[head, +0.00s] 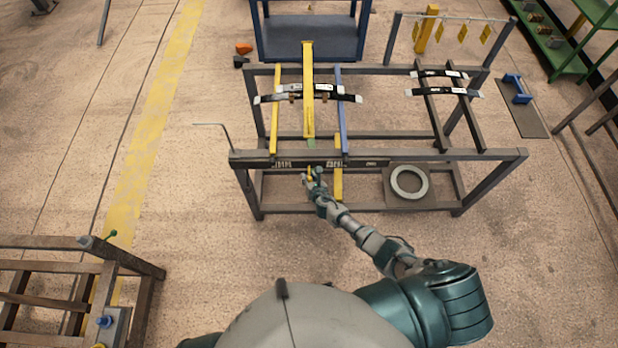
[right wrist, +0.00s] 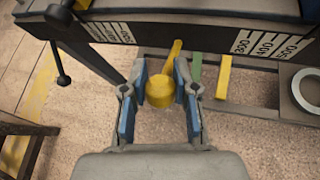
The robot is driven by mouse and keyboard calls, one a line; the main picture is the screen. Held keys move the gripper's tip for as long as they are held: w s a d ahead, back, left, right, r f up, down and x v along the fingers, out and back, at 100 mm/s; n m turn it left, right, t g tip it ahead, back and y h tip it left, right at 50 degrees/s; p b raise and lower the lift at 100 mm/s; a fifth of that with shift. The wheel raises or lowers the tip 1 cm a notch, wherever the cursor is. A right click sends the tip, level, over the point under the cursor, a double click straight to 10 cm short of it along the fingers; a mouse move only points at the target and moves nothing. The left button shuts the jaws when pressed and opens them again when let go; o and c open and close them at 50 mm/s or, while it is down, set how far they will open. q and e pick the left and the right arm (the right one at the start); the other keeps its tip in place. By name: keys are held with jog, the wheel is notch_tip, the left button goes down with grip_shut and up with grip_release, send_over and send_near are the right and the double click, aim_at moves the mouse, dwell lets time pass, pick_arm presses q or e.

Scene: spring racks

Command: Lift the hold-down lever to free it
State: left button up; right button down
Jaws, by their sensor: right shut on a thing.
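The hold-down lever (head: 308,100) is a long yellow bar that runs front to back over the dark leaf spring (head: 340,95) on the rack. A yellow cylindrical handle (right wrist: 160,93) shows in the right wrist view, on a thin yellow rod that runs up to the rack's front beam. The beam hides how it joins the bar. My right gripper (head: 315,176) is just in front of and below the front beam, its blue-padded fingers (right wrist: 161,80) shut on the handle from both sides. My left gripper is out of view.
The rack's front beam (head: 430,158) carries a scale and lies just ahead of my right gripper. A pale ring (head: 409,181) lies on the lower shelf. A wooden rack (head: 60,290) stands at lower left. Floor between is clear.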

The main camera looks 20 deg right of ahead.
jog(key=shift+w+d+r, duration=0.1)
jog(key=shift+w+r, duration=0.15)
jog(key=shift+r, duration=0.05)
jog(key=c, duration=0.9)
grip_release()
jog(key=shift+f, duration=0.1)
jog(key=shift+o, duration=0.2)
jog(key=shift+f, duration=0.15)
jog(key=shift+s, duration=0.15)
jog(key=v, duration=1.1)
jog(key=shift+s, duration=0.3)
